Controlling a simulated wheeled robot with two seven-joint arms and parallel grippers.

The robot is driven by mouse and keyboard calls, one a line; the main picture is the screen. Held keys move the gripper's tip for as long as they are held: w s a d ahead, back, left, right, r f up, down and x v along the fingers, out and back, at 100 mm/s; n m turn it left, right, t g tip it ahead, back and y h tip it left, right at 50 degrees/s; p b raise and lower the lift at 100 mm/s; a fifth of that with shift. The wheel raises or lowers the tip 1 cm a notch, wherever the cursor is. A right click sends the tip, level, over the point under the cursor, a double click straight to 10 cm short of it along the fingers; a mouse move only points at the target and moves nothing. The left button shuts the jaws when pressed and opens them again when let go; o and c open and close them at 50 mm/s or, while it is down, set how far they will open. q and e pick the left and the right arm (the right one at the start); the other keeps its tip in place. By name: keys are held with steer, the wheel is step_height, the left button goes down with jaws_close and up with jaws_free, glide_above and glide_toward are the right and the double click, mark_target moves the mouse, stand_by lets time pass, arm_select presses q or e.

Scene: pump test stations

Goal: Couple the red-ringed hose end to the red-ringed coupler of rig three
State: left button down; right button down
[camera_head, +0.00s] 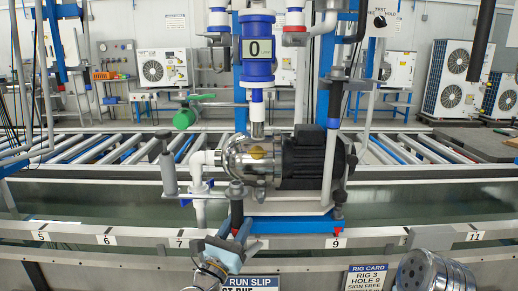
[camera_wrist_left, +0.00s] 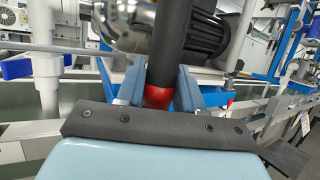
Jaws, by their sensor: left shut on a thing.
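My left gripper (camera_head: 237,229) is low at the front of the pump in the head view. In the left wrist view its two blue-grey fingers (camera_wrist_left: 160,88) are closed on the sides of a black hose end (camera_wrist_left: 161,60) with a red ring (camera_wrist_left: 157,97) at its lower part. In the head view the black piece (camera_head: 237,208) stands upright above the fingers, and its ring is mostly hidden by them. I cannot pick out the red-ringed coupler of rig three for certain.
A steel pump with a black motor (camera_head: 303,160) stands on a blue base behind my gripper. A numbered rail (camera_head: 130,240) runs along the front. A green-handled valve (camera_head: 186,118) is left.

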arm_select(q)
steer(key=w+d+r+m+g+h, duration=0.1)
steer(key=w+d+r+h, duration=0.1)
steer(key=r, duration=0.7)
steer(key=w+d+r+m+g+h, duration=0.1)
steer(key=w+d+r, duration=0.4)
steer(key=r, duration=0.5)
steer(key=w+d+r+m+g+h, duration=0.2)
steer(key=d+r, duration=0.4)
steer(key=r, duration=0.3)
steer(key=shift+w+r+h, duration=0.35)
steer(key=shift+w+h, duration=0.45)
steer(key=shift+f, duration=0.1)
steer(key=shift+r, duration=1.55)
stand_by(1.2)
